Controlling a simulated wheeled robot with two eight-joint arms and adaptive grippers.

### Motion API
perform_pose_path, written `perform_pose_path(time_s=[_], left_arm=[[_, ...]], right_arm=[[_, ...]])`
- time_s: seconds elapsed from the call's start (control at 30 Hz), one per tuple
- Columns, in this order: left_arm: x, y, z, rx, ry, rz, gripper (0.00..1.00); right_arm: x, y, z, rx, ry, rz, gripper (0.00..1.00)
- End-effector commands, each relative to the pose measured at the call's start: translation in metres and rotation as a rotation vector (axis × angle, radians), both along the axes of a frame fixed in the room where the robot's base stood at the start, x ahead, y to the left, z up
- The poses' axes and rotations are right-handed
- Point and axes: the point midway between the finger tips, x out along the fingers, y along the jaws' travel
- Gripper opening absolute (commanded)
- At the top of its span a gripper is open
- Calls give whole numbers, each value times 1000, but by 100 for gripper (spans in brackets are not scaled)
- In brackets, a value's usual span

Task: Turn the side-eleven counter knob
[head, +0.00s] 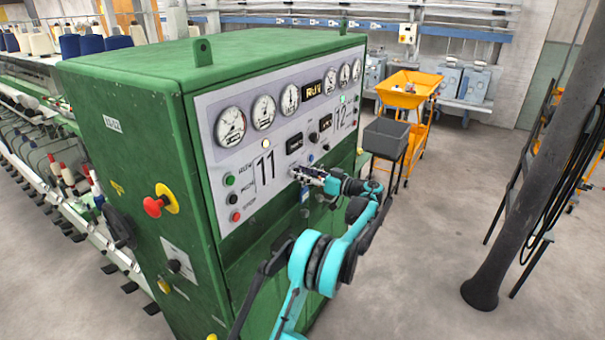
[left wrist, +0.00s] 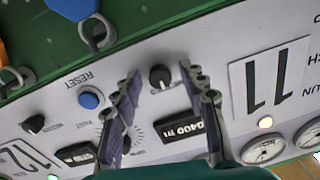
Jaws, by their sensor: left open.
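The green machine cabinet (head: 130,70) has a grey control panel marked 11 and 12. In the left wrist view, where the panel is upside down, a black knob (left wrist: 160,77) sits by the side-eleven counter display (left wrist: 181,131). My left gripper (left wrist: 161,70) is open, with one finger to each side of this knob in the picture. I cannot tell whether either finger touches it. In the head view my left gripper (head: 299,172) is at the panel, right of the number 11, and hides the knob. My right gripper is not in view.
A blue reset button (left wrist: 89,100) is beside one finger. Another black knob (left wrist: 33,124) is near the number 12. A red emergency button (head: 155,205) sticks out of the cabinet's side. An orange cart (head: 407,90) and grey bin (head: 386,137) stand behind; the floor at right is mostly clear.

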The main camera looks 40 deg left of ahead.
Motion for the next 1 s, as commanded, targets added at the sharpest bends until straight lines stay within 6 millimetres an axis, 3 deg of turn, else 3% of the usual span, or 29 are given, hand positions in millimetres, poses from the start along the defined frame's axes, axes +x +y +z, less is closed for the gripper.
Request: perform_pose_path(time_s=[0.07,0.23,0.67,1.0], left_arm=[[0,0,0,0,0,0,42],[0,0,0,0,0,0,0],[0,0,-1,-5,46,0,0],[0,0,-2,-31,277,-1,0]], right_arm=[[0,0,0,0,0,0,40],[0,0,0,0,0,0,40],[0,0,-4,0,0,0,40],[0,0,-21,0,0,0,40]])
